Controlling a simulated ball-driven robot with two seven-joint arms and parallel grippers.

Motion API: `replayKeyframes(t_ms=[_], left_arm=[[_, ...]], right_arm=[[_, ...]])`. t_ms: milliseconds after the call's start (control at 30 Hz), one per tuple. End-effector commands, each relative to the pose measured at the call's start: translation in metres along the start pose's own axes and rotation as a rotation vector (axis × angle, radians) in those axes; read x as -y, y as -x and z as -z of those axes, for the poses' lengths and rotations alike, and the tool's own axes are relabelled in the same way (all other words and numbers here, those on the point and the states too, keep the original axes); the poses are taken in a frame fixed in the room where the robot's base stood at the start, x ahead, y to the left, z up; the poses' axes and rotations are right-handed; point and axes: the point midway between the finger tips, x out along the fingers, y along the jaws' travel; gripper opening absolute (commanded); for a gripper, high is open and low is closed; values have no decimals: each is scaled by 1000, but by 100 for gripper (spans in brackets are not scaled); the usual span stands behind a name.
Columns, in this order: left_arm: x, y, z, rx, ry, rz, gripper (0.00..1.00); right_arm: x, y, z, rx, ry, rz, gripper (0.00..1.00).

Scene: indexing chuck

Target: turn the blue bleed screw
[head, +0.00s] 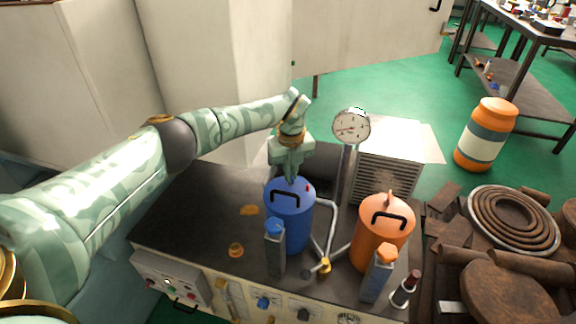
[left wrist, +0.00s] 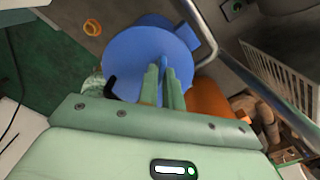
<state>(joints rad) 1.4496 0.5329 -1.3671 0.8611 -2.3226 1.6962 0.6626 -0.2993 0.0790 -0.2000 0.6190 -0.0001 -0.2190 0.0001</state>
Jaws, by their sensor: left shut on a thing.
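A blue canister (head: 288,228) with a domed lid and a black handle stands on the dark bench top; it also shows in the left wrist view (left wrist: 135,62). My left gripper (head: 290,178) points down onto the back of its lid. In the left wrist view the two fingers (left wrist: 163,82) are close together on the blue bleed screw (left wrist: 163,68), a small narrow blue piece on the lid. The fingers hide most of the screw, so its angle cannot be told. My right gripper is in neither view.
An orange canister (head: 382,238) stands to the right, with a pressure gauge (head: 351,126) on a post behind. Grey bottles with blue (head: 275,257) and orange (head: 376,281) caps stand in front. Silver pipes (head: 329,235) run between the canisters. The bench's left part is mostly clear.

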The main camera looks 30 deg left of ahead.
Motion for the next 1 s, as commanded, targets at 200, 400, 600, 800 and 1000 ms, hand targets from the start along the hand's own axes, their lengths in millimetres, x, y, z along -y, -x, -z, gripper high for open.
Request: replayKeyframes(t_ms=[200, 400, 600, 800, 1000], left_arm=[[0, 5, 0, 3, 194, 3, 0], [0, 3, 0, 2, 345, 2, 0], [0, 2, -1, 2, 449, 2, 0], [0, 1, -1, 2, 506, 2, 0], [0, 1, -1, 2, 525, 2, 0]], right_arm=[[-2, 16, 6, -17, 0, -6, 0], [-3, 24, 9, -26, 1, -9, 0], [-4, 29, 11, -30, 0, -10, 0], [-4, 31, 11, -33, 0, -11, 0], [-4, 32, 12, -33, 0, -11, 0]])
